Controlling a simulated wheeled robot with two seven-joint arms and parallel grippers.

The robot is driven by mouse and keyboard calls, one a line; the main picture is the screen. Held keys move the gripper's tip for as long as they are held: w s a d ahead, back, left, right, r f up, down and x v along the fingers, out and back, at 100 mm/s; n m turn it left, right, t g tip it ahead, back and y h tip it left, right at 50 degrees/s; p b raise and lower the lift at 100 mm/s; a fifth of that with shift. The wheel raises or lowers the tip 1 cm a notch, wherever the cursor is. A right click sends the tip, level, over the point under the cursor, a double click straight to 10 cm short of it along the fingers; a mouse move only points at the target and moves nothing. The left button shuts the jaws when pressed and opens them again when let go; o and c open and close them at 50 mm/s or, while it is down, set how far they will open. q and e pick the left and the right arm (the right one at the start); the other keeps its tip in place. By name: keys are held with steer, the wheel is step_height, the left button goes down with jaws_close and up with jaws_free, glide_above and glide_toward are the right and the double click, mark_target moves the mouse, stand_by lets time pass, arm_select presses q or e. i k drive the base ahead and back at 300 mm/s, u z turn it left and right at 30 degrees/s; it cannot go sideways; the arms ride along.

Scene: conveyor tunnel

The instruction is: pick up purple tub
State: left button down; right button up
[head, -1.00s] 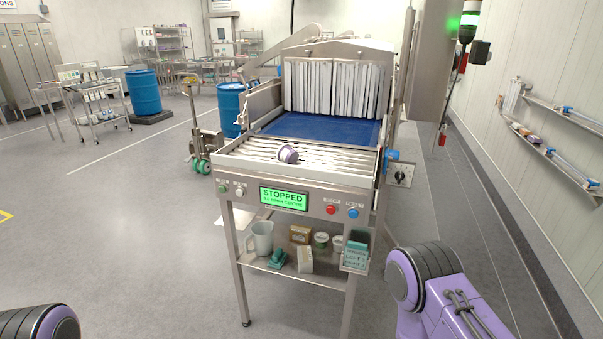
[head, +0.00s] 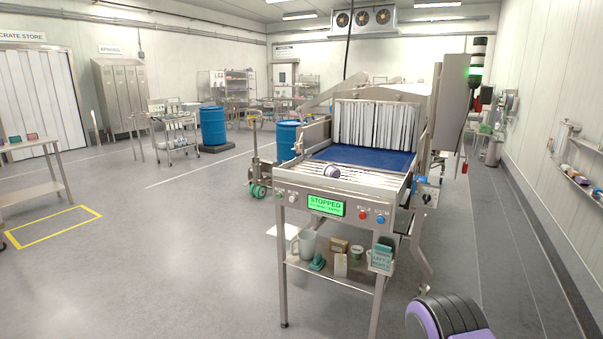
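A small purple tub (head: 332,171) lies on the steel rollers at the near end of the conveyor (head: 312,178), in front of the blue belt. It seems to be tipped on its side, with a pale end showing. Neither gripper shows in the head view. Only a purple and black part of my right arm is at the bottom right, well short of the conveyor. The conveyor's green display (head: 326,205) reads STOPPED.
White strip curtains (head: 376,124) hang over the tunnel mouth behind the blue belt (head: 364,157). A shelf (head: 335,277) under the conveyor holds a jug and small containers. A blue drum (head: 288,141) stands behind left. Open floor lies left, with a yellow-marked area (head: 50,228).

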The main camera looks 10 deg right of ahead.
mark_target(330, 171)
steer(key=u, duration=0.65)
steer(key=i, duration=1.35)
steer(key=z, duration=0.65)
